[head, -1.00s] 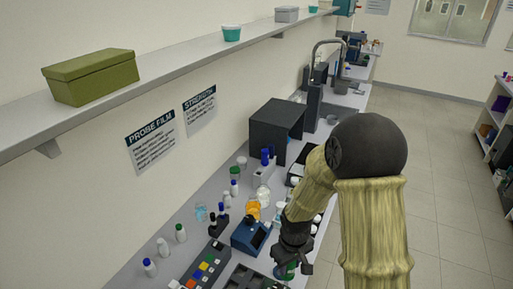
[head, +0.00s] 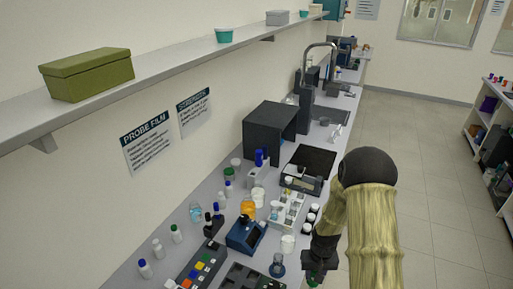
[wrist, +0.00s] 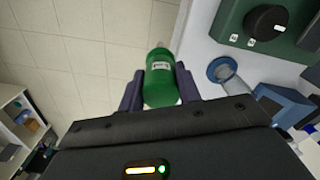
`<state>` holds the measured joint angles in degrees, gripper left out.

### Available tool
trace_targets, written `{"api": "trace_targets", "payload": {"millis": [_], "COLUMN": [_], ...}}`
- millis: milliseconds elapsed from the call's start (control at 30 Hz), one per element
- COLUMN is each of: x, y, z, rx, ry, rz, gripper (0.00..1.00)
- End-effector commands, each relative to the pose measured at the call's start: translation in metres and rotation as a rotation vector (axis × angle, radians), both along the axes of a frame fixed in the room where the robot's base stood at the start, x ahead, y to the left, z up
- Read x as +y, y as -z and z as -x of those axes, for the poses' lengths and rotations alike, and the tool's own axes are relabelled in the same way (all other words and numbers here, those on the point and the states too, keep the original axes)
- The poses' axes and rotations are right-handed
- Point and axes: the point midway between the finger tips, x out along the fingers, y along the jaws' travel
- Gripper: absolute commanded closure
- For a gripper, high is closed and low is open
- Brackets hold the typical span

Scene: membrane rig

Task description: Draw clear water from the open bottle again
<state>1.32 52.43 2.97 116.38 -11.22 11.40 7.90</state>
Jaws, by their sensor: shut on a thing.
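My gripper (wrist: 158,86) is shut on a green bottle-shaped tool (wrist: 161,82) with a white label and a narrow pale tip pointing away from the wrist. In the head view my gripper (head: 318,266) hangs low beside the counter's front edge, and only a bit of green shows under it. A small clear vessel with a blue ring (head: 277,267) stands on the counter to its left; it also shows in the wrist view (wrist: 222,69), apart from the tool. I cannot tell which vessel is the open bottle, nor whether the tool holds liquid.
The counter holds a blue device (head: 246,236), a white rack (head: 287,209), a white cup (head: 288,244), several capped bottles along the wall and a dark box (head: 275,133). A green device with a black knob (wrist: 266,22) is near in the wrist view. The floor (head: 415,150) is clear.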

Motion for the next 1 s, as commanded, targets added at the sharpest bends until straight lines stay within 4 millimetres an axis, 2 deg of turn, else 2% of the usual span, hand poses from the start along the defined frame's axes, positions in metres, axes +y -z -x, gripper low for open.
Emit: {"api": "trace_targets", "payload": {"millis": [33, 100, 300, 400, 1000], "x": [-0.007, -0.011, -0.014, -0.014, -0.014], "y": [0.028, 0.045, 0.086, 0.097, 0.099], "z": [-0.001, -0.003, -0.004, -0.004, -0.003], "rx": [0.002, 0.000, -0.001, -0.001, -0.001], "ry": [0.025, 0.047, 0.063, 0.063, 0.062], "rz": [0.001, 0.002, 0.003, 0.003, 0.003], "gripper": [0.94, 0.94, 0.94, 0.94, 0.94]}}
